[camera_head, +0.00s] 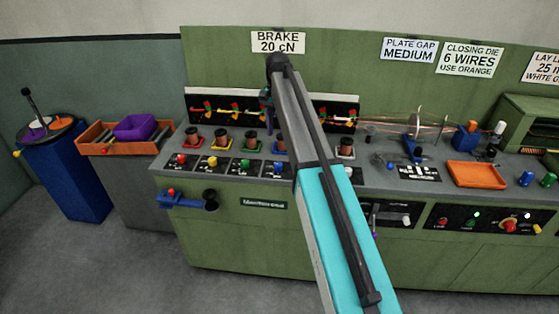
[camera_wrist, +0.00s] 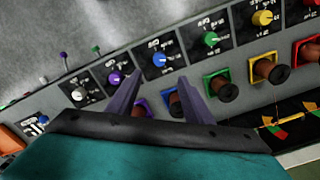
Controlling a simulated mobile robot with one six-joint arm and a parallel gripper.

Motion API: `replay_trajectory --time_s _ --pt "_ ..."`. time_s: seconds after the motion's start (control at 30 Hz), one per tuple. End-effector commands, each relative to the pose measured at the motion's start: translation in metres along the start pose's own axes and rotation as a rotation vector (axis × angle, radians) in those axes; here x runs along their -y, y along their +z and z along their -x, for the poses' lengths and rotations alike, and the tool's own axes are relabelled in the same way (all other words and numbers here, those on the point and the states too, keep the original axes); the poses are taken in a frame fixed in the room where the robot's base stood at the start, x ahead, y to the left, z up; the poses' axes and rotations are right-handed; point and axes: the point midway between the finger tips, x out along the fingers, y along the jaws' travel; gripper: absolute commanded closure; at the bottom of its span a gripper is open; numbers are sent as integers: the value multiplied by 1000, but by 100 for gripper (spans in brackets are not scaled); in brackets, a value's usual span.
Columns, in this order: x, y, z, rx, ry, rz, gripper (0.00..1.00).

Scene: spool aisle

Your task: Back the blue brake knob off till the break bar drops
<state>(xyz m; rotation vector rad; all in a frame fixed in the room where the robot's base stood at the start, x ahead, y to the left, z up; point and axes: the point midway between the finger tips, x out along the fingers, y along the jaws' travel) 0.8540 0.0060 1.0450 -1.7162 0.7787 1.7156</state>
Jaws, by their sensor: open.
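The blue brake knob (camera_head: 278,168) is on a black plate at the console's front, right of the green knob. In the wrist view the blue knob (camera_wrist: 158,60) has a white pointer mark and lies just beyond my fingertips. My gripper (camera_wrist: 159,80) is open and empty, apart from the knob. A spool in a blue base (camera_wrist: 172,104) shows between its fingers. Coloured pieces on wires stand before a black back strip (camera_head: 222,101); I cannot tell which part is the break bar.
Neighbouring green (camera_wrist: 211,40) and purple (camera_wrist: 114,78) knobs flank the blue one. Several spools stand in coloured bases close by, including the green-based one (camera_wrist: 221,90). A sign reads "BRAKE 20 cN" (camera_head: 278,42). An orange tray (camera_head: 476,174) sits right.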

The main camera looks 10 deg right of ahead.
Motion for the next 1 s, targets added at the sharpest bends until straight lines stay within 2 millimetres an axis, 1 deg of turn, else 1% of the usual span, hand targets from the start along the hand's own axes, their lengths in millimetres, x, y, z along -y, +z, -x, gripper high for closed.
replay_trajectory --time_s 0.17,0.37,0.57,1.0 --pt "-1 -1 -3 0 0 -1 54" --pt "-2 -2 -14 1 2 -2 54" --pt "-3 -2 -36 2 2 -3 54" --pt "-3 -3 -89 1 2 -4 54"
